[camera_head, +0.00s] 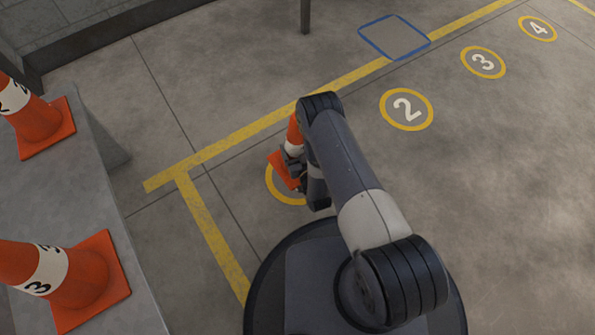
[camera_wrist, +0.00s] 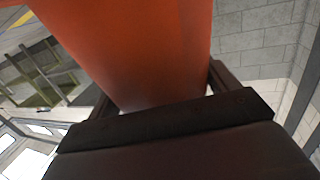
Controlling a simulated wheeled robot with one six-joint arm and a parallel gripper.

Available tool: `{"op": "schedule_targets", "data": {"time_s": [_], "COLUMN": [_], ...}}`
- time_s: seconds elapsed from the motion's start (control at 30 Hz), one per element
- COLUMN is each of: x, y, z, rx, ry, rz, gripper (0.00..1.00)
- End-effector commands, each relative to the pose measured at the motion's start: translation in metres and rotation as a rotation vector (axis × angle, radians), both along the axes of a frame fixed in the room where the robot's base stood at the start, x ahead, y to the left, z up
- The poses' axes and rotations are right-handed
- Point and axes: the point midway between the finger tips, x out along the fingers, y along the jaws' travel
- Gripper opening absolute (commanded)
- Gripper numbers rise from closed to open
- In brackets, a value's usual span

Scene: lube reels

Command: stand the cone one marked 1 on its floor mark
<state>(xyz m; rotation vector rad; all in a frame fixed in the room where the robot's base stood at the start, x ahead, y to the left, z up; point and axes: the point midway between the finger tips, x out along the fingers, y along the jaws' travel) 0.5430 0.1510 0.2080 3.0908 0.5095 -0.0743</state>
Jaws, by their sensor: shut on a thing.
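An orange cone (camera_head: 294,131) with a white band is in my gripper (camera_head: 294,165) in the head view, partly hidden by my arm. Its orange square base (camera_head: 280,168) shows over a yellow ring floor mark (camera_head: 277,195), whose number is hidden. The base looks tilted; I cannot tell whether it touches the floor. No number shows on this cone. In the wrist view the orange cone body (camera_wrist: 150,45) fills the space between the two dark fingers of my gripper (camera_wrist: 158,95), which is shut on it.
Ring marks 2 (camera_head: 406,109), 3 (camera_head: 483,62) and 4 (camera_head: 538,28) lie empty to the right. A blue-edged square (camera_head: 394,37) lies behind a yellow line (camera_head: 240,139). At left, a grey platform (camera_head: 95,180) bears a cone marked 3 (camera_head: 75,278) and another cone (camera_head: 38,122).

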Motion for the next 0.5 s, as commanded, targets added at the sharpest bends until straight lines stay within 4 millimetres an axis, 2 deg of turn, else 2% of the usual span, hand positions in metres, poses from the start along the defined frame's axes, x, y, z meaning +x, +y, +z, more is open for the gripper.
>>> {"op": "schedule_targets", "data": {"time_s": [0.03, 0.2, 0.5], "x": [-0.001, 0.0, 0.0], "y": [0.0, 0.0, 0.0], "z": [-0.015, -0.045, -0.071], "rx": [0.0, 0.0, 0.0], "ry": [-0.001, -0.001, -0.001], "rz": [0.001, 0.0, 0.0], "gripper": [0.45, 0.45, 0.45]}}
